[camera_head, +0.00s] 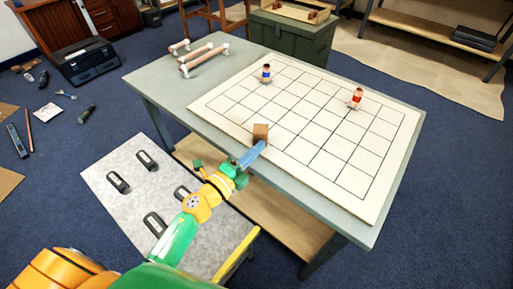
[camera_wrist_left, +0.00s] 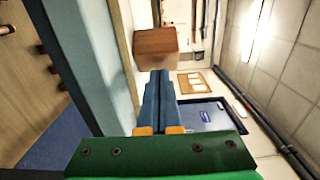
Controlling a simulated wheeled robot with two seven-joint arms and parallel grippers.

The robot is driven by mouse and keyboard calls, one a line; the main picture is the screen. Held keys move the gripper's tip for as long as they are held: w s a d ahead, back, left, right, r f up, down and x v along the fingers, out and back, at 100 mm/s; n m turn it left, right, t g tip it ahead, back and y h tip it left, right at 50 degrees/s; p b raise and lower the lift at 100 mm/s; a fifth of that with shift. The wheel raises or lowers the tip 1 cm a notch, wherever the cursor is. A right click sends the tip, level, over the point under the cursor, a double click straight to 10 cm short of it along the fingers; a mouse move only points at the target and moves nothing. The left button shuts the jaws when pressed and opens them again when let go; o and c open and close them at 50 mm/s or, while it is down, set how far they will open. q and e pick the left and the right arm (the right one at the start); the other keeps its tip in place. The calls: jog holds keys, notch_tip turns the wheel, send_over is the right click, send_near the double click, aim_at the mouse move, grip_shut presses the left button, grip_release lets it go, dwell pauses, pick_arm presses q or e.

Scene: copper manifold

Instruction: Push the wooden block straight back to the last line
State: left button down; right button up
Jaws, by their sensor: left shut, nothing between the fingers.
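The wooden block (camera_head: 260,133) is a small brown cube on the near-left part of the white board (camera_head: 378,208), which carries a black line grid. The block also shows in the left wrist view (camera_wrist_left: 156,44), straight beyond my fingertips. My left gripper (camera_head: 261,144) comes in from the near side, with its long blue fingers shut and empty; they also show in the left wrist view (camera_wrist_left: 159,75). The fingertips lie just in front of the block's near side. I cannot tell whether they touch it. My right gripper is not in view.
A blue-banded figure (camera_head: 266,73) stands on the far-left part of the board, and a red-banded figure (camera_head: 356,98) on the right. A copper pipe frame (camera_head: 203,58) lies at the table's (camera_head: 160,83) far left. The grid between block and blue-banded figure is clear.

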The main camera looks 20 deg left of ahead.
pick_arm(q)
jog(key=shift+w, duration=0.1)
jog(key=shift+w+a, duration=0.35)
jog(key=shift+w, duration=0.4)
